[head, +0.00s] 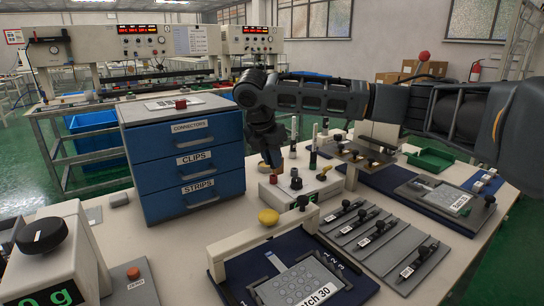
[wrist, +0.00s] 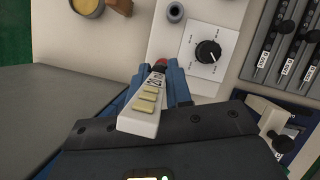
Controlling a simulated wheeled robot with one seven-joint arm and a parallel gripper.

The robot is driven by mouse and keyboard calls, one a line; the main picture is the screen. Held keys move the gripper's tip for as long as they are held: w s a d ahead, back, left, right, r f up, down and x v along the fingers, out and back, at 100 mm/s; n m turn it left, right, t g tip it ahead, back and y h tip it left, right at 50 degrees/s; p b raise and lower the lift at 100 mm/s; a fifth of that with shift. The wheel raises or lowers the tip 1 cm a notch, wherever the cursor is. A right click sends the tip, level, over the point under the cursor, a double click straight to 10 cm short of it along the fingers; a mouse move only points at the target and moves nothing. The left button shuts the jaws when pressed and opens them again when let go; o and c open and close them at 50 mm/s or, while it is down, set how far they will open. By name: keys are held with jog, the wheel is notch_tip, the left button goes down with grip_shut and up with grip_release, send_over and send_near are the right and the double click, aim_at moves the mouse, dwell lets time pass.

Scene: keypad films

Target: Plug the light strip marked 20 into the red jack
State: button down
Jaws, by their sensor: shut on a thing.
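The light strip (wrist: 144,118) is a white piece with several gold pads and a printed label near its far end; the label looks like 20, but it is turned and small. My gripper (wrist: 153,88) has blue fingers on both sides of the strip and is shut on it. The red jack (wrist: 188,63) shows just beyond the strip's far end in the wrist view, partly hidden; I cannot tell whether they touch. In the head view my gripper (head: 271,160) points down at the back left of the pale jack box (head: 310,197); the strip is not clear there.
A dial knob (wrist: 207,51) and a grey jack (wrist: 175,12) are close to the red jack. The blue drawer cabinet (head: 190,165) stands left of my gripper. Grey racks of strips (head: 385,238) lie to the right. A press frame (head: 265,240) stands in front.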

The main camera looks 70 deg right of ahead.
jog(key=shift+f, duration=1.25)
jog(key=c, duration=1)
grip_release()
jog(key=shift+o, duration=0.2)
jog(key=shift+r, duration=0.1)
jog(key=v, duration=0.7)
jog(key=shift+r, duration=0.35)
jog(key=shift+a, duration=0.15)
